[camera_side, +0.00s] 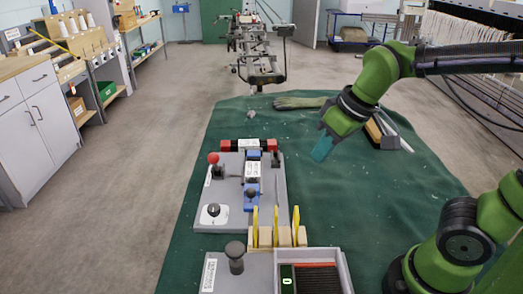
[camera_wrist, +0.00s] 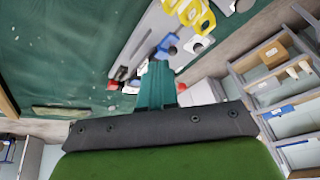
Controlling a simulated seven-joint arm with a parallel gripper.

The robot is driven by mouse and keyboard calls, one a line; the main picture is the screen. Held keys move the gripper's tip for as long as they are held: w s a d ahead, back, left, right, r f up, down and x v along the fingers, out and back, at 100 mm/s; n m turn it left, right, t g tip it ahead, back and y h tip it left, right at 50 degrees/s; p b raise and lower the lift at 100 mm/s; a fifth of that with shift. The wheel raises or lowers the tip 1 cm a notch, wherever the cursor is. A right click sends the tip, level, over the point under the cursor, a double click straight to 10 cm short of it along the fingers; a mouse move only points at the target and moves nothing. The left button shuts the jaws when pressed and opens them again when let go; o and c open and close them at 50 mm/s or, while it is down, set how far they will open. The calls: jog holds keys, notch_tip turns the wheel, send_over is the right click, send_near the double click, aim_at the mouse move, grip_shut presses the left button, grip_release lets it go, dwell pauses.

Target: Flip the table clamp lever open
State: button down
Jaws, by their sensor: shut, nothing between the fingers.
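A grey board (camera_side: 235,222) on the green-covered table carries several fixtures. A lever with a red ball knob (camera_side: 213,158) stands upright at its far left corner; I cannot tell for certain that it is the table clamp lever. A white plate with a black knob (camera_side: 213,213) sits at the near left. A blue fixture (camera_side: 251,195) is right of it. My gripper (camera_side: 321,149) has teal fingers, shut and empty, in the air right of the board, apart from it. In the wrist view, the fingers (camera_wrist: 156,84) partly hide the board (camera_wrist: 142,45).
Yellow-topped pieces on wooden blocks (camera_side: 276,236) stand at the board's near right. A grey tray (camera_side: 318,254) and a black knob (camera_side: 235,250) are nearer. Gloves (camera_side: 300,102) and a wooden-edged brush (camera_side: 382,130) lie at the back. The green cloth (camera_side: 350,205) right of the board is clear.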

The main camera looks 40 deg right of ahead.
jog(key=w+a+f+n+h, duration=0.4)
jog(key=w+n, duration=0.2)
jog(key=w+a+f+n+h, duration=0.4)
jog(key=w+f+n, duration=0.1)
jog(key=w+n, duration=0.1)
jog(key=w+a+f+n+t+h, duration=0.1)
jog(key=w+a+f+n+h, duration=0.4)
jog(key=w+n, duration=0.2)
jog(key=shift+f, duration=0.25)
jog(key=a+f+n+t, duration=0.1)
jog(key=a, duration=0.1)
jog(key=a+f+n+t+h, duration=0.1)
jog(key=a+n+t, duration=0.1)
jog(key=a, duration=0.1)
jog(key=a+f+n+t, duration=0.1)
jog(key=a+n, duration=0.1)
jog(key=shift+w+a+t+h, duration=0.25)
jog(key=shift+a+t+h, duration=0.1)
jog(key=shift+t+h, duration=0.05)
jog(key=x, duration=1)
jog(key=shift+d, duration=0.15)
jog(key=shift+w+d+r, duration=0.7)
jog(key=shift+d+r, duration=0.3)
jog(key=shift+r, duration=0.05)
jog(key=shift+w+d+r, duration=0.1)
jog(key=shift+d+r, duration=0.1)
